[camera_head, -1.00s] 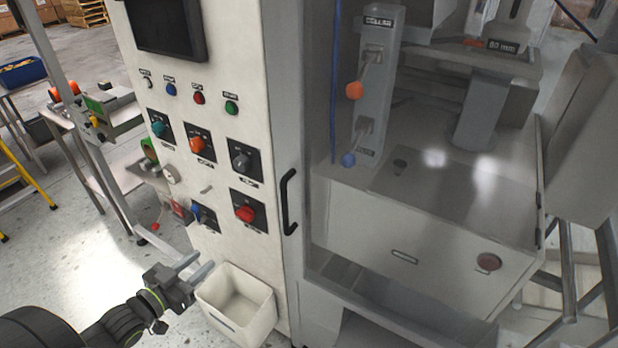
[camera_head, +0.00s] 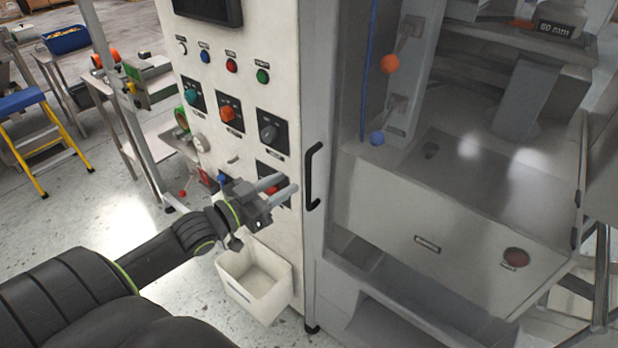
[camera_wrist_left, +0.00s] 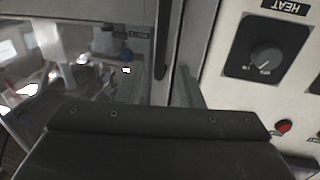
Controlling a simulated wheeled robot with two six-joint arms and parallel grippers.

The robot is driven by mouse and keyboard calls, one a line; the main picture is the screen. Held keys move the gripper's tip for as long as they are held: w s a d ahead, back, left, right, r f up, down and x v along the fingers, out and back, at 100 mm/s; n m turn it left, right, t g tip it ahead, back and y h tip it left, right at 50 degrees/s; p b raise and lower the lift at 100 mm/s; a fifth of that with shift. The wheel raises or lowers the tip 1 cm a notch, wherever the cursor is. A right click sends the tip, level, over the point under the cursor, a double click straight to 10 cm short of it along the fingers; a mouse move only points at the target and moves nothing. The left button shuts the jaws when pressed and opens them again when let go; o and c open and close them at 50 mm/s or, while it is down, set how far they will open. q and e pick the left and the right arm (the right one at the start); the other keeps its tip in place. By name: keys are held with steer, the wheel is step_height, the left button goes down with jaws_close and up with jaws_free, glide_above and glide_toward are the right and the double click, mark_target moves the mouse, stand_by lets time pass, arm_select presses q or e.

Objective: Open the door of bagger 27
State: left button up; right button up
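The bagger's door (camera_head: 317,90) has a grey frame at its left edge and a clear panel, and it looks closed. Its black upright bar handle (camera_head: 313,176) is on that frame edge. My left gripper (camera_head: 290,182) is open and empty, its two grey fingers pointing right just left of the handle, with a small gap to it. In the left wrist view a dark upright bar, seemingly the handle (camera_wrist_left: 162,40), shows beyond the gripper body, beside one grey finger. The other finger is hidden there. My right gripper is out of view. No number 27 is legible.
The white control panel (camera_head: 228,150) with knobs and buttons stands directly behind the left gripper. A white bin (camera_head: 254,283) hangs low on it. A blue and yellow step stool (camera_head: 40,125) and side tables stand at left. Floor at left is partly clear.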

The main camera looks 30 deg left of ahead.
mark_target(306, 172)
arm_select(q)
steer(key=b+x, duration=0.4)
steer(key=x, duration=0.2)
steer(key=shift+w+f+b, duration=0.2)
steer(key=shift+w+b, duration=0.1)
steer(key=shift+w, duration=0.1)
steer(key=shift+w+d+r+b, duration=0.2)
steer(key=shift+w+b, duration=0.15)
steer(key=shift+w, duration=0.25)
jaws_close()
steer(key=shift+f, duration=0.1)
